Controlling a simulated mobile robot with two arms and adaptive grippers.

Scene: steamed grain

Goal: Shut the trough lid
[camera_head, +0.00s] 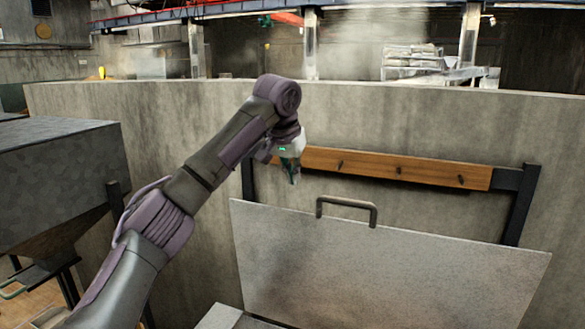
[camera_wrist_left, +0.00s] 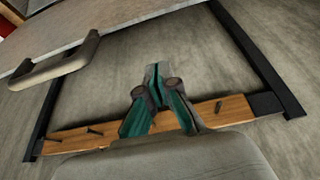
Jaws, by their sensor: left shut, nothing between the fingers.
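The trough lid (camera_head: 385,270) is a grey metal plate. It stands raised and tilted in the head view, with a handle (camera_head: 346,203) at its top edge. In the left wrist view the lid (camera_wrist_left: 95,28) and its handle (camera_wrist_left: 55,65) show at the upper left. My left gripper (camera_head: 292,178) is shut and empty, to the left of the handle and a little above the lid's top left corner. It also shows in the wrist view (camera_wrist_left: 154,70), apart from the handle. My right gripper is not in view. The trough below the lid is mostly hidden.
A wooden rail (camera_head: 395,168) with several dark pegs hangs between black brackets (camera_head: 521,205) behind the lid. A concrete wall (camera_head: 440,125) runs behind it. A large grey metal hopper (camera_head: 55,170) stands at the left. Stacked sacks (camera_head: 410,58) lie beyond the wall.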

